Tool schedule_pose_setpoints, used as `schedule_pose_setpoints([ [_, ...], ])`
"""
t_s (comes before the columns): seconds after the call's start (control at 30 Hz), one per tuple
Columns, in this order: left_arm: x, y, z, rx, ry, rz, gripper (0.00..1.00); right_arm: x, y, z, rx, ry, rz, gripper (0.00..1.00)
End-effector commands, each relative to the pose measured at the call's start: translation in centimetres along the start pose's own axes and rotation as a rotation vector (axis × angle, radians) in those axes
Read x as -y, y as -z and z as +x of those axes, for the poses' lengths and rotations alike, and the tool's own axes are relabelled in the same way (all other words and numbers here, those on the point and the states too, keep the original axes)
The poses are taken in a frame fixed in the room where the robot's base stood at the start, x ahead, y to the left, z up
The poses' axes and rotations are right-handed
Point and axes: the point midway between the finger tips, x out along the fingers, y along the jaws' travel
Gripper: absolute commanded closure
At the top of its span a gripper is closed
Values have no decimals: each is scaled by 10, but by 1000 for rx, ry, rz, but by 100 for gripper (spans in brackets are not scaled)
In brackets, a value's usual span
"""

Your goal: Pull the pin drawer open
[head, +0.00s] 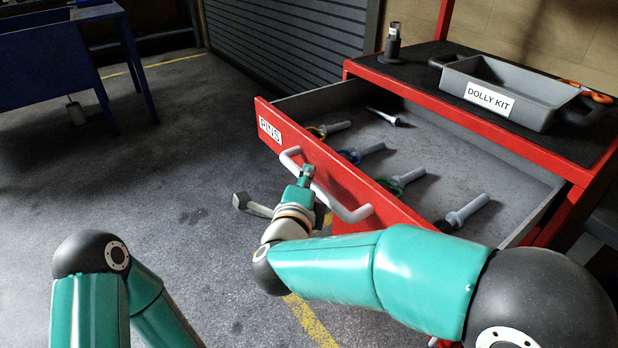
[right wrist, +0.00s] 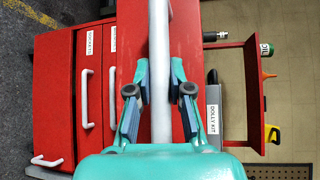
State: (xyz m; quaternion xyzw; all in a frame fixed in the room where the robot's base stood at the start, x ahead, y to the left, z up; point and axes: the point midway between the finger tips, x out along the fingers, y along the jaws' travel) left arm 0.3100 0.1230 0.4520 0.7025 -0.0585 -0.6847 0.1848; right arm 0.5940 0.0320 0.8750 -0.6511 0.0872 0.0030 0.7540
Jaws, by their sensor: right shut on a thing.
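The red pin drawer (head: 262,108), labelled PINS, stands out from the red cabinet with its grey inside showing. Several pale pins (head: 468,210) lie in it, some with coloured rings. The drawer's white bar handle (head: 333,200) runs along its front. My right gripper (head: 307,174) is at the middle of the handle. In the right wrist view, its two fingers (right wrist: 160,88) are closed in on either side of the white bar. My left arm shows at the lower left of the head view, but its gripper is out of the picture.
A grey DOLLY KIT tray (head: 490,101) and a dark upright cylinder (head: 393,45) stand on the cabinet's black top. Other red drawers (right wrist: 90,80) with white handles show in the right wrist view. A blue table (head: 60,55) stands far left. The floor between is largely clear.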

Motion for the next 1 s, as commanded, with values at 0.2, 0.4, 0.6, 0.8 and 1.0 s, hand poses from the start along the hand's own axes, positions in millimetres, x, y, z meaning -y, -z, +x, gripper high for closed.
schedule_pose_setpoints([
  [0.2,0,0,0,0,0,0,33,-6,2,0,-5,-13,-4,100],
  [0.4,0,0,0,0,0,0,33,-6,2,0,-5,-12,-3,55],
  [0.6,0,0,0,0,0,0,33,-3,1,0,-3,-7,-1,55],
  [0.8,0,0,0,0,0,0,33,-2,0,-6,-1,-5,0,55],
  [1.0,0,0,0,0,0,0,33,-2,0,-33,1,-5,0,55],
])
